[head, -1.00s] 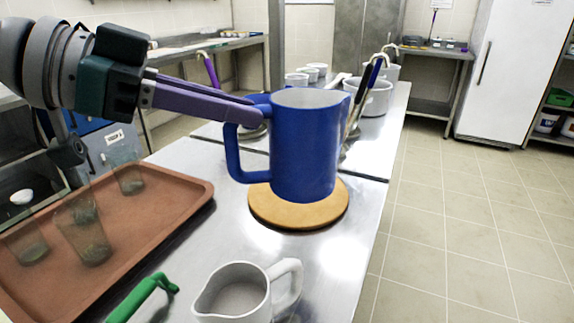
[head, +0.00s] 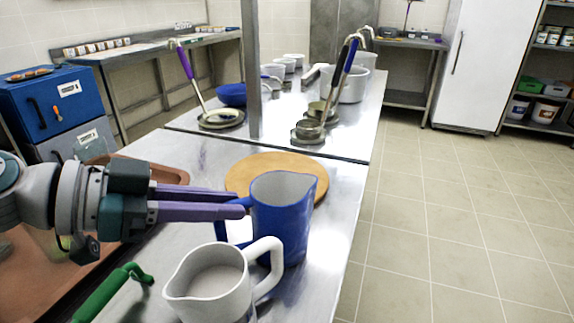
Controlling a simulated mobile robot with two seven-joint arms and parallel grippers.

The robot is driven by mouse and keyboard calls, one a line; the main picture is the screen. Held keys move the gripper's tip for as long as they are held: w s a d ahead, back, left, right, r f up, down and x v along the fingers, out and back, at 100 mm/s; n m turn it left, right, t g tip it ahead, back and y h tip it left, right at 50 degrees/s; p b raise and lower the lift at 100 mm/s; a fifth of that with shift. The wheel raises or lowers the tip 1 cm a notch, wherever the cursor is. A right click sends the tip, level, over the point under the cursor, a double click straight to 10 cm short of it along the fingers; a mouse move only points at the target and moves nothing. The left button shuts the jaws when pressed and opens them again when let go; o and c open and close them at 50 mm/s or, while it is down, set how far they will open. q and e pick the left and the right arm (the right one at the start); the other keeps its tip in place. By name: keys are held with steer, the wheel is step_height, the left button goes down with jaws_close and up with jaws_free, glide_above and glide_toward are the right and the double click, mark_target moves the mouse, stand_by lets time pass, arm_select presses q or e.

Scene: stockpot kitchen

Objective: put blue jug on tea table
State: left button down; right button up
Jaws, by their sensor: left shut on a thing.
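The blue jug (head: 283,222) is upright at the front of the metal table in the head view, with its handle toward the left. My left gripper (head: 243,206) comes in from the left and is shut on the top of the jug's handle. The jug overlaps the near edge of a round wooden board (head: 255,172). I cannot tell whether its base touches the metal. No tea table can be made out for certain. My right gripper is not in view.
A white jug (head: 212,280) stands just in front of the blue jug. A brown tray (head: 150,170) with glasses and a green-handled tool (head: 110,292) lie on the left. Ladles and white pots (head: 352,84) stand farther back. Tiled floor (head: 440,220) is clear on the right.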

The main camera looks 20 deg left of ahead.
arm_select(q)
steer(key=shift+f, duration=0.1)
steer(key=c, duration=0.8)
jaws_free()
steer(key=shift+c, duration=0.2)
steer(key=shift+s+a+r, duration=0.1)
steer(key=shift+r, duration=0.1)
steer(key=b+v, duration=0.1)
steer(key=v, duration=1)
steer(key=shift+s+a+r, duration=0.15)
steer(key=shift+s+r, duration=0.05)
